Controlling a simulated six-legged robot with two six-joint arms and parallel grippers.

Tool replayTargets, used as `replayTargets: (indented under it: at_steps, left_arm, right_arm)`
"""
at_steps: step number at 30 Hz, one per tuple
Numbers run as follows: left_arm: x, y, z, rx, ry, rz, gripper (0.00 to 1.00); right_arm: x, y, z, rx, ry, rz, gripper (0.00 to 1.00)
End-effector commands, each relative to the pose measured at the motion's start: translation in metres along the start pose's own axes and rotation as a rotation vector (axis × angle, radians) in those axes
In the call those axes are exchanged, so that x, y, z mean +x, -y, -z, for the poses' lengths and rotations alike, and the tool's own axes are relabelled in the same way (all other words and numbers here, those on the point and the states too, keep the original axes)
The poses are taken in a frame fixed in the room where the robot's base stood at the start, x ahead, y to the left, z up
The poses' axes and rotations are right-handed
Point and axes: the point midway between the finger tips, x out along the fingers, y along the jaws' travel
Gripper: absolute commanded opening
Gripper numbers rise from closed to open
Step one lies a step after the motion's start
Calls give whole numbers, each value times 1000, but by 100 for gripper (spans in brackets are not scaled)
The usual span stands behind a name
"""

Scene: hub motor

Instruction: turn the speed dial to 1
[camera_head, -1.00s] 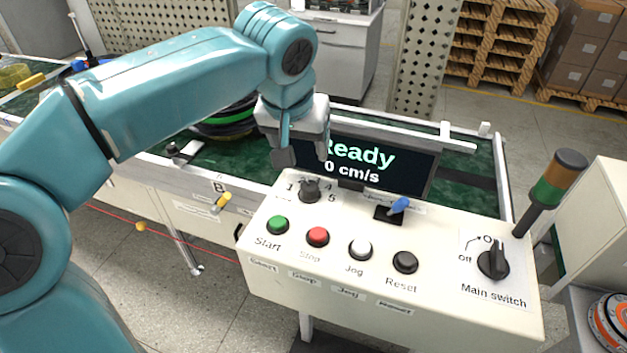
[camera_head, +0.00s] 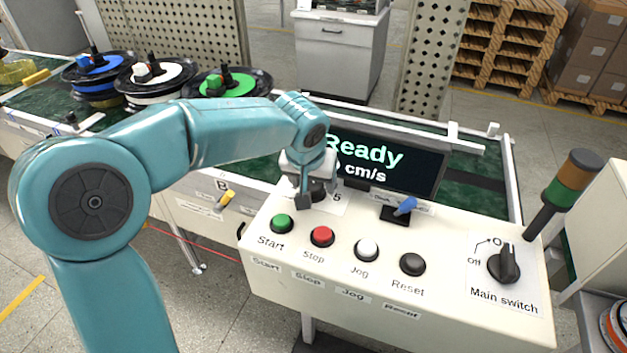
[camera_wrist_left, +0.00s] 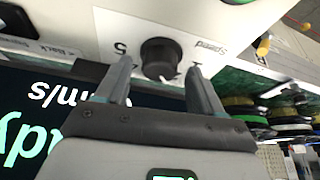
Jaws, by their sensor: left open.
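The speed dial (camera_head: 319,190) is a black knob at the back left of the cream control panel (camera_head: 420,315), partly hidden by my left gripper (camera_head: 314,197) in the head view. In the left wrist view the dial (camera_wrist_left: 161,58) shows between the two grey fingertips of my left gripper (camera_wrist_left: 160,72), which are open with gaps on both sides. A 5 is printed on one side of the dial in that view. I cannot tell for sure which number the dial marks. The display (camera_head: 385,165) shows "Ready" and "cm/s". My right gripper is not in view.
A green Start button (camera_head: 282,224), a red Stop button (camera_head: 321,236), a white Jog button (camera_head: 366,250) and a black Reset button (camera_head: 412,264) sit in front of the dial. A blue-handled switch (camera_head: 404,206) stands right of it. The main switch (camera_head: 504,263) is at the right.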

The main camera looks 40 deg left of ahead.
Motion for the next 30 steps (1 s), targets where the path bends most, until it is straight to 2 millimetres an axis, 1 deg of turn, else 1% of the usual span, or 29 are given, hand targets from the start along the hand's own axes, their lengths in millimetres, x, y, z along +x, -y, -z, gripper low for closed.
replayTargets:
  at_steps: [3,8,9,11,12,14,23,30]
  left_arm:
    - [4,0,1,0,0,0,67]
    - [3,0,1,0,-1,0,67]
    - [3,0,1,0,-1,0,64]
    - [3,0,1,0,-1,0,44]
    - [3,0,1,0,-1,0,31]
    - [3,0,1,0,-1,0,12]
    - [4,0,1,-22,-1,10,11]
    - [6,-2,1,-138,-4,57,11]
  right_arm:
    - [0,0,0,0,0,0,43]
    - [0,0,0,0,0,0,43]
    - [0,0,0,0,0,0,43]
    - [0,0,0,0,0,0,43]
    - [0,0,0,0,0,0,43]
    - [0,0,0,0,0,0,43]
    - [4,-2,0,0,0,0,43]
    - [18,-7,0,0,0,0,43]
